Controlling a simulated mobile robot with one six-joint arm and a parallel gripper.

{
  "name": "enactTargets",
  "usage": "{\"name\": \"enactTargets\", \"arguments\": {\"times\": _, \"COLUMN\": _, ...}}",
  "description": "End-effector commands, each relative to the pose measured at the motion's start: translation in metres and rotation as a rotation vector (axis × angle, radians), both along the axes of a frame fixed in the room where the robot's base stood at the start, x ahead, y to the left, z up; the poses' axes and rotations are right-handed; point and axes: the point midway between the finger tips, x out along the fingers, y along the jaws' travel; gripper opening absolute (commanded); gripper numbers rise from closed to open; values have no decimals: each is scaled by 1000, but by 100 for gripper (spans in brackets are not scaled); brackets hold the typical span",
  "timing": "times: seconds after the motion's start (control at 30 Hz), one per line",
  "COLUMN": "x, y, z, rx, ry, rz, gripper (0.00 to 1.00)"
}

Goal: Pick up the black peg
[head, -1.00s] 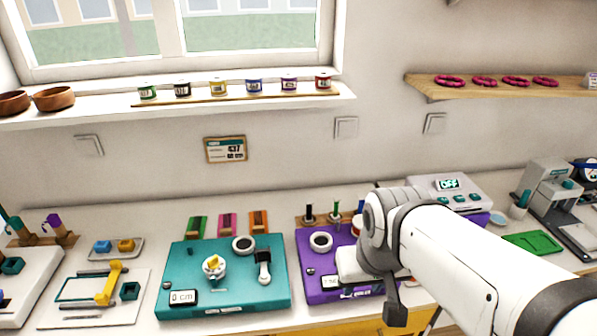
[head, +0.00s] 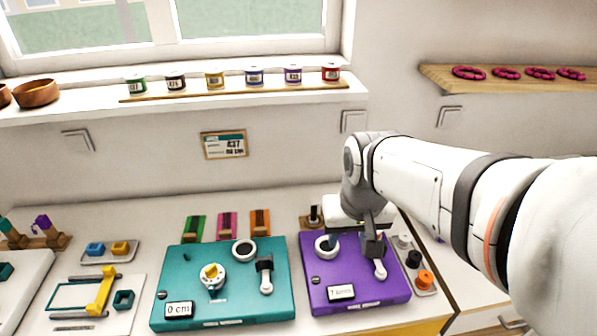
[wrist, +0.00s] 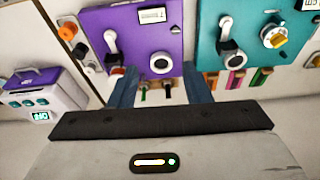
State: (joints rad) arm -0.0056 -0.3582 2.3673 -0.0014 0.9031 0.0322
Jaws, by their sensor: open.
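The black peg (head: 315,213) stands upright in a small wooden rack (head: 305,224) behind the purple box, just left of my gripper in the head view. My gripper (head: 352,241) is open above the back of the purple box (head: 323,290) and hides the rack's right part. In the wrist view, which is upside down, the black peg (wrist: 168,95) and a green peg (wrist: 143,96) show between my gripper's two bluish fingers (wrist: 160,82). Nothing is held. The peg's lower end is hidden in the rack.
A teal box (head: 215,312) with a dial and handle stands left of the purple box. Green, pink and orange holders (head: 227,226) stand behind it. A tray with grey, black and orange knobs (head: 425,280) lies to the right. The counter behind the holders is clear.

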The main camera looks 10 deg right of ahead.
Motion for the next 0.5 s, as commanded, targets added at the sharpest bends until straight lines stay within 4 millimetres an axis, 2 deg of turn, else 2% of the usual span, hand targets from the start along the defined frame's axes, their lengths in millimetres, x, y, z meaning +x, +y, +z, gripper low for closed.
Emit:
{"name": "enactTargets", "arguments": {"times": 0.03, "x": 22, "y": 0, "z": 2, "rx": 2, "ry": 19, "rz": -13, "gripper": 44}}
{"name": "enactTargets", "arguments": {"times": 0.17, "x": 79, "y": -1, "z": -1, "rx": 10, "ry": 54, "rz": -48, "gripper": 44}}
{"name": "enactTargets", "arguments": {"times": 0.27, "x": 122, "y": -1, "z": -10, "rx": 15, "ry": 80, "rz": -75, "gripper": 44}}
{"name": "enactTargets", "arguments": {"times": 0.37, "x": 164, "y": -1, "z": -25, "rx": 18, "ry": 105, "rz": -100, "gripper": 44}}
{"name": "enactTargets", "arguments": {"times": 0.5, "x": 219, "y": 0, "z": -57, "rx": 22, "ry": 142, "rz": -139, "gripper": 44}}
